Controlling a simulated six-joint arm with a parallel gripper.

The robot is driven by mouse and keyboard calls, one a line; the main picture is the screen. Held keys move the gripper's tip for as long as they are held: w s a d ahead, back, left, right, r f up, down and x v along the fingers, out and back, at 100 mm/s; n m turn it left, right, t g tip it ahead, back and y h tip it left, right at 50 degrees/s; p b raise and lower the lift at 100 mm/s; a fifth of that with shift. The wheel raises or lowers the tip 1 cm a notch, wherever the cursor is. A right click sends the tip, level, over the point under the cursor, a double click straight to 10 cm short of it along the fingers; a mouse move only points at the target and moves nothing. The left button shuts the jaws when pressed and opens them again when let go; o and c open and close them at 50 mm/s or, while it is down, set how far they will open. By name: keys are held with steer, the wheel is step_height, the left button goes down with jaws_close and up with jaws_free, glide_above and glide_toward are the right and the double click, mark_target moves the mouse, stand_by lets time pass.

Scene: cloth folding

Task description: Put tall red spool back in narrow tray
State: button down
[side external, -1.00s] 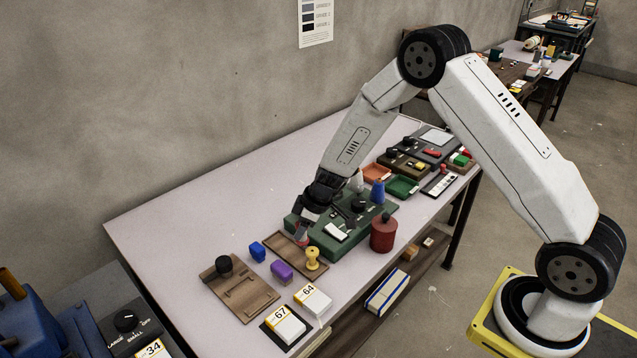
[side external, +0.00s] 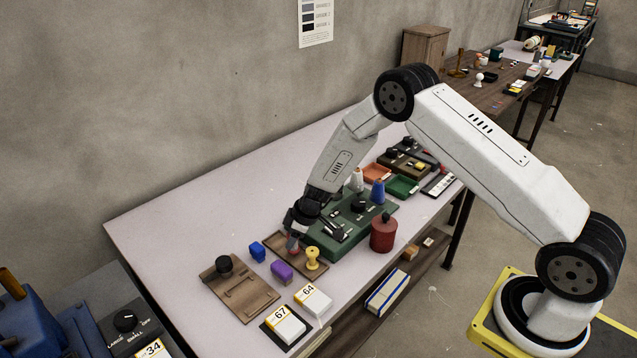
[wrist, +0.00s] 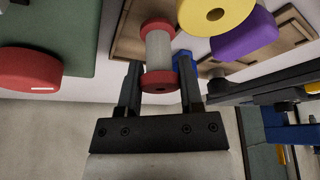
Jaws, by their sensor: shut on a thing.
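The tall red spool (wrist: 158,55) has red ends and a pale middle. It is between the two fingers of my gripper (wrist: 160,78) in the wrist view, and my gripper is shut on it. In the side view the spool (side external: 293,244) shows as a small reddish patch under my gripper, mostly hidden. The narrow brown tray (side external: 275,238) lies directly below or around it. In the wrist view the tray (wrist: 130,38) shows behind the spool. I cannot tell whether the spool touches the tray floor.
A yellow spool (side external: 312,259) stands at the tray's near end. Blue (side external: 257,251) and purple (side external: 282,272) blocks lie to the left. A green device (side external: 330,247) and a red canister (side external: 383,235) stand to the right. The table's back left is clear.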

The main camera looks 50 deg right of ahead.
steer(key=shift+f, duration=0.7)
steer(key=shift+f, duration=0.1)
steer(key=shift+c, duration=1.2)
jaws_free()
steer(key=v, duration=1.2)
steer(key=shift+s, duration=0.15)
